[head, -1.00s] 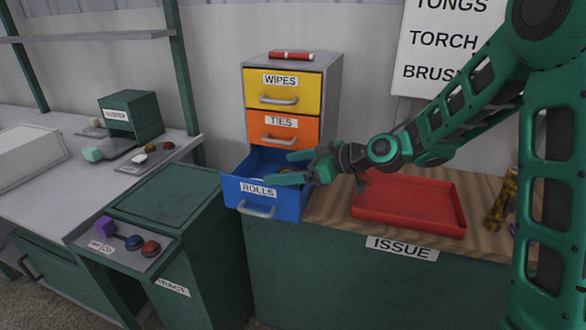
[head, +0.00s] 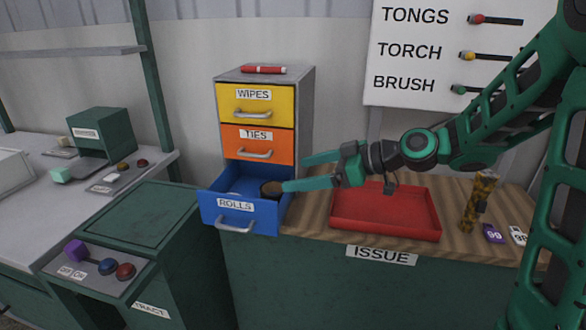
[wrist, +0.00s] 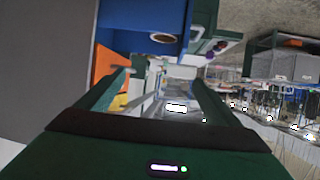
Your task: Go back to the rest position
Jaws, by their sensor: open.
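My gripper (head: 308,173) is open, with its two green fingers spread and nothing between them. It reaches left over the right side of the open blue drawer (head: 235,215), labelled ROLLS. A brown roll (head: 271,188) lies in the drawer near the tip of the lower finger; I cannot tell whether they touch. In the wrist view both fingers (wrist: 160,85) are apart and empty, and the roll (wrist: 162,38) shows in the blue drawer beyond them.
The closed orange TIES drawer (head: 257,145) and yellow WIPES drawer (head: 256,103) sit above, with a red marker on top. An empty red tray (head: 386,213) lies on the wooden counter. A speckled cylinder (head: 477,202) stands at its right. The wall sign (head: 415,50) is behind my arm.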

